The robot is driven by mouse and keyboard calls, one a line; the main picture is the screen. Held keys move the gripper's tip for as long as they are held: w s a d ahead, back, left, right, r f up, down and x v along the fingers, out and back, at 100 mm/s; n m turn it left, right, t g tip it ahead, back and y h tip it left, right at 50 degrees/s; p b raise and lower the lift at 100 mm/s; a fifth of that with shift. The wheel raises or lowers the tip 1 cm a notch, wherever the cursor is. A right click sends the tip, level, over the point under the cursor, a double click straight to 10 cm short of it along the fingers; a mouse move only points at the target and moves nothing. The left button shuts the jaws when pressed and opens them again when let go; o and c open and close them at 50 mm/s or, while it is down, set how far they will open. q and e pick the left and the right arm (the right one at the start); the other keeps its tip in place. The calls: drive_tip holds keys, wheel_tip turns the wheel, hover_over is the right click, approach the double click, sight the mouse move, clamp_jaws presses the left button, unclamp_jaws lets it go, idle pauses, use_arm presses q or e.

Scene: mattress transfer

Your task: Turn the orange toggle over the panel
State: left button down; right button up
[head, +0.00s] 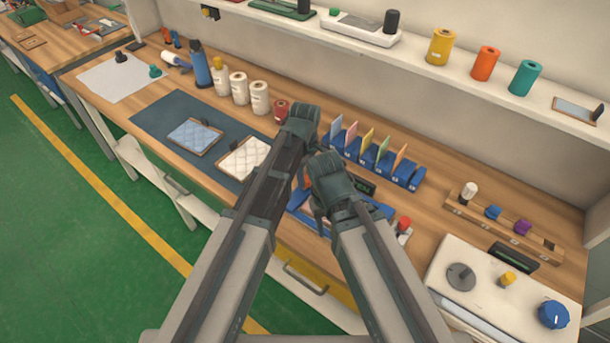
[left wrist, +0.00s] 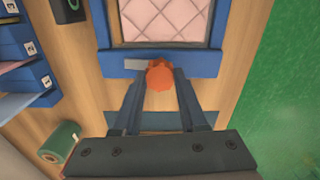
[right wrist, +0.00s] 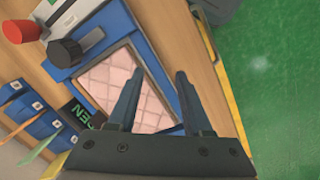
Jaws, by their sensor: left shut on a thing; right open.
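The orange toggle (left wrist: 160,75) sits at the near edge of a blue frame (left wrist: 190,65) in the left wrist view. A pink quilted panel (left wrist: 165,20) lies inside the frame. My left gripper (left wrist: 160,82) is shut on the toggle, one finger on each side of it. In the right wrist view the same pink panel (right wrist: 110,85) and blue frame (right wrist: 62,74) lie below. My right gripper (right wrist: 155,80) is open and empty above the panel. In the head view my arms cover most of the frame (head: 300,212).
A dark knob (right wrist: 65,52) and a red button (right wrist: 20,28) stand beside the frame. Blue card holders (head: 375,160) line the bench behind it. A dark mat (head: 160,115) holds two small quilted pads. Green floor lies off the bench's front edge.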

use_arm(q)
drive_tip(key=m, duration=1.3)
drive_tip(key=shift+m, duration=2)
drive_tip(key=shift+c, duration=2.2)
unclamp_jaws()
